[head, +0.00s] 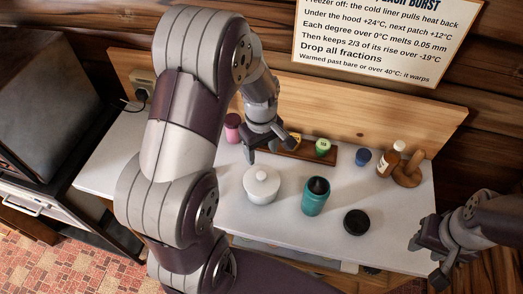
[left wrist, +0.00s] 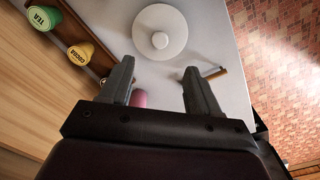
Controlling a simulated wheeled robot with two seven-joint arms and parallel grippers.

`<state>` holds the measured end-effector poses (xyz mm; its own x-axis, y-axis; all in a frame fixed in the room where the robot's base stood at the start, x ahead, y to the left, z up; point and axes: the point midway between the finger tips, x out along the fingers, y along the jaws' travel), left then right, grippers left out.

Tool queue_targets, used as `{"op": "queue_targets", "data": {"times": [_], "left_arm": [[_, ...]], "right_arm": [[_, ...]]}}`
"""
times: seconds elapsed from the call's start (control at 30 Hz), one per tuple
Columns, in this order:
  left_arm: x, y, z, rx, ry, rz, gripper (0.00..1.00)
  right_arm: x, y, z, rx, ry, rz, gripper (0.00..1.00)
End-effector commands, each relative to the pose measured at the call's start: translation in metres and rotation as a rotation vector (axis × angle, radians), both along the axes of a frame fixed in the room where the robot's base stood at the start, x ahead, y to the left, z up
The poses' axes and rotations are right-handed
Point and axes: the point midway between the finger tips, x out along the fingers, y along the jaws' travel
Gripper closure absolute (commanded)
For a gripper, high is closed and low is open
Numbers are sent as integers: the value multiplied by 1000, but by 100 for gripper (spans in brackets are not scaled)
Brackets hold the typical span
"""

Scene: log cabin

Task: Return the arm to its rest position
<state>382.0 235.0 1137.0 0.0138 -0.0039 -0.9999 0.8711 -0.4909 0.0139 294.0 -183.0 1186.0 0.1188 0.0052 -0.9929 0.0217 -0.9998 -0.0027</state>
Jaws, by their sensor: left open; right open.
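My left gripper (head: 268,147) is open and empty, above the back of the white counter (head: 225,235). Its arm bends across the left half of the head view and hides part of the counter. In the left wrist view the two fingers (left wrist: 160,90) stand apart, with a white lidded pot (left wrist: 160,35) beyond them; the pot (head: 261,186) is in front of the gripper in the head view. A pink container (left wrist: 139,98) shows between the fingers. My right gripper (head: 430,262) is open and empty at the counter's front right corner.
A teal bottle (head: 315,200) and black disc (head: 356,222) stand near the counter's front. Behind are a wooden rack with a green tin (head: 323,146), a blue cup (head: 362,157), a brown bottle (head: 386,164) and a wooden stand (head: 408,174). A wooden backboard (head: 370,115) rises behind.

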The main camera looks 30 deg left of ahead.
Motion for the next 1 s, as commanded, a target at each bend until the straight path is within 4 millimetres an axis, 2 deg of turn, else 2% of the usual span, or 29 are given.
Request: {"op": "queue_targets", "data": {"times": [0.13, 0.67, 0.73, 0.8, 0.9, 1.0], "left_arm": [[-1, 0, 7, 0, 1, 0, 38], [0, 0, 6, 0, 0, -25, 38], [-1, 0, 4, 3, -5, -142, 38], [-19, -3, 1, 5, 2, -354, 38], [-51, -20, -16, 23, -23, -737, 38], [-79, -38, -30, 49, -57, -999, 38]], "right_arm": [[0, 0, -1, 0, 0, 0, 60], [0, 0, -1, 0, 0, 0, 60], [0, 0, -1, 0, 0, 0, 60], [0, 0, -4, 0, 0, 0, 60], [0, 0, -36, 0, 0, 0, 60], [0, 0, -65, 0, 1, 0, 60]]}}
